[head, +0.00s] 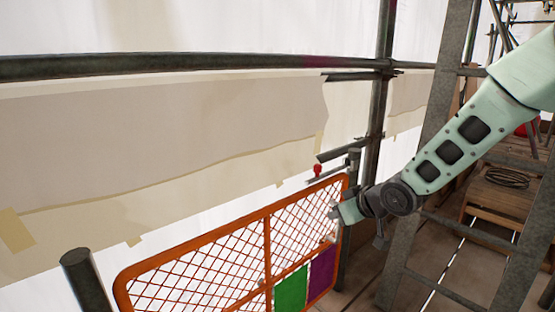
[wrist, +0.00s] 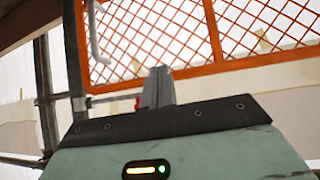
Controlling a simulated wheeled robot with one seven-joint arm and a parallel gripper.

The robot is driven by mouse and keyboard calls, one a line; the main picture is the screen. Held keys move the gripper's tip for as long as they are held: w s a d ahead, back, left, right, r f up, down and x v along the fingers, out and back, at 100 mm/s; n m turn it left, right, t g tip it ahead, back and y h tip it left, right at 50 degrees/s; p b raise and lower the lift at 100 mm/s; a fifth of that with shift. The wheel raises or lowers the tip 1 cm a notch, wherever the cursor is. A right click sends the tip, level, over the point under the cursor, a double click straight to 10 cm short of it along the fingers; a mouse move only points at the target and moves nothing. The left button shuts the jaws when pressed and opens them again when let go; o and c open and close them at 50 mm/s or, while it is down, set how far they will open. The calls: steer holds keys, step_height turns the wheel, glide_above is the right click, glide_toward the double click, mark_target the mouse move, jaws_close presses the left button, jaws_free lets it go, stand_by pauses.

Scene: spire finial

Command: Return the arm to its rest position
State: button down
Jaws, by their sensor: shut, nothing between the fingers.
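My arm, pale green with dark joints, reaches in from the right in the head view. My gripper (head: 338,211) is at its end, beside the upper right part of the orange mesh gate (head: 190,245). In the wrist view my gripper (wrist: 160,75) shows as closed grey fingers with nothing held. The orange gate frame (wrist: 214,30) lies beyond the fingertips. Whether the gripper touches the gate cannot be told.
A scaffold post (head: 378,110) and a long horizontal pipe (head: 180,65) stand behind the gate. A grey ladder-like frame (head: 437,130) is close to my forearm. A coil of cable (head: 507,178) lies on wooden boards at the right. A short post (head: 85,280) stands at the lower left.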

steer(key=s+r+g+h, duration=0.15)
steer(key=s+g, duration=0.25)
steer(key=s, duration=1.5)
steer(key=s+r+g+h, duration=0.1)
steer(key=s+g+h, duration=0.25)
steer(key=s, duration=1.55)
step_height(320, 180, up, 37)
steer(key=a+p, duration=0.1)
steer(key=p, duration=3.6)
steer(key=shift+w+n+g, duration=0.15)
steer(key=shift+n+g, duration=0.15)
steer(key=shift+g, duration=0.15)
